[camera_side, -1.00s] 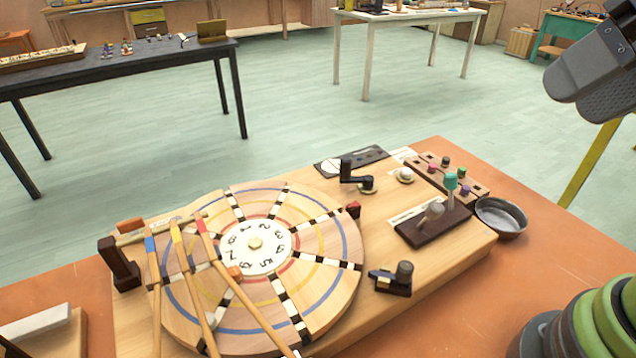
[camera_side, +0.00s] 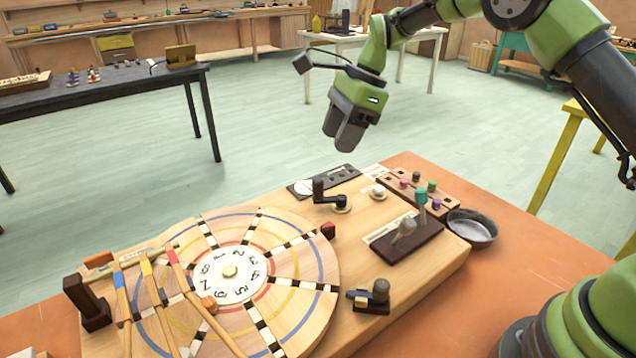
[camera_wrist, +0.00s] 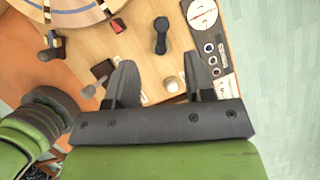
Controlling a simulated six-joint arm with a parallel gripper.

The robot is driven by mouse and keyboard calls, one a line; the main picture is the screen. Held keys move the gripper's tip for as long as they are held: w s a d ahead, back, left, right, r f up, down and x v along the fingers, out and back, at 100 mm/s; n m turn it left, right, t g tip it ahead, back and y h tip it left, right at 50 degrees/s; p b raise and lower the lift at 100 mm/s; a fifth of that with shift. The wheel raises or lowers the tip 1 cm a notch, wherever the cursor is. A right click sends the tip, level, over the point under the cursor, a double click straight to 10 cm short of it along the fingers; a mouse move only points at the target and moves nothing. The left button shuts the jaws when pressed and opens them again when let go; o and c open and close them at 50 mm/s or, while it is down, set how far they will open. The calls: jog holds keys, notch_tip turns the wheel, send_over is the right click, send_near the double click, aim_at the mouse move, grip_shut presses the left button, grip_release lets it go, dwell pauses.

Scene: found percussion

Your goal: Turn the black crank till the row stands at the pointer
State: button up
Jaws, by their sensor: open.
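The black crank (camera_side: 322,195) stands on the wooden board behind the disc's right edge; it also shows in the wrist view (camera_wrist: 161,36). The round wooden disc (camera_side: 310,262) has a white numbered hub and several radial rows of black and white cells. One row (camera_side: 297,240) ends close to a small red block (camera_side: 328,230) at the disc's rim, which looks like the pointer; exact alignment is unclear. My gripper (camera_side: 345,140) hangs above and behind the crank, apart from it. In the wrist view its fingers (camera_wrist: 165,85) are spread and empty, with the crank beyond them.
Three coloured sticks (camera_side: 160,290) lie across the disc's left side. A small dark clamp-like part (camera_side: 374,295) stands in front.

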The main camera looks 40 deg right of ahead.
aim_at(320, 179)
jog(key=x, duration=1)
jog(key=shift+f, duration=0.4)
grip_shut()
